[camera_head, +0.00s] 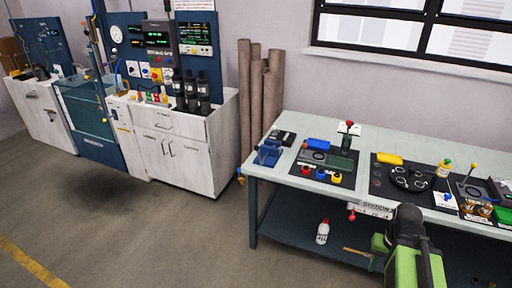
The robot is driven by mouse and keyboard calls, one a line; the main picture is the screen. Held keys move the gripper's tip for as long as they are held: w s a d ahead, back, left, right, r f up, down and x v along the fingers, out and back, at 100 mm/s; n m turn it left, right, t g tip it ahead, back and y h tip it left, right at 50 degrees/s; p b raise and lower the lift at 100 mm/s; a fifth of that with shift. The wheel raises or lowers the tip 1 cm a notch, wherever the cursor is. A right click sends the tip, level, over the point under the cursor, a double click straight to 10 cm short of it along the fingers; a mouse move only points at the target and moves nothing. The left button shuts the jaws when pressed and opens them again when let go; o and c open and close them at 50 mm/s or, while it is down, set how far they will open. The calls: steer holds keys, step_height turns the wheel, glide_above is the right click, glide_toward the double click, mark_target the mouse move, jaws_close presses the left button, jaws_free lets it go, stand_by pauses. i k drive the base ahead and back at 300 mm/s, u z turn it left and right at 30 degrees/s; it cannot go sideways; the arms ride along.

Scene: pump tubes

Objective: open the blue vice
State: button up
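The blue vice (268,154) sits at the left end of the workbench top, near its front corner. It is small in view, and I cannot tell how far its jaws are apart. My green and black arm (405,255) rises at the bottom right, in front of the bench and well to the right of the vice. Its fingertips cannot be made out, so I cannot tell whether my gripper is open or shut.
The workbench (231,172) carries dark mats with colored parts. A white bottle (323,232) stands on its lower shelf. Brown tubes (257,95) lean on the wall behind. White cabinets (190,150) stand at left. The floor left of the bench is clear.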

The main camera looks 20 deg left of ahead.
mark_target(257, 148)
steer(key=u, duration=0.85)
steer(key=i, duration=1.25)
steer(key=u, duration=1.25)
steer(key=i, duration=0.95)
steer(key=u, duration=0.35)
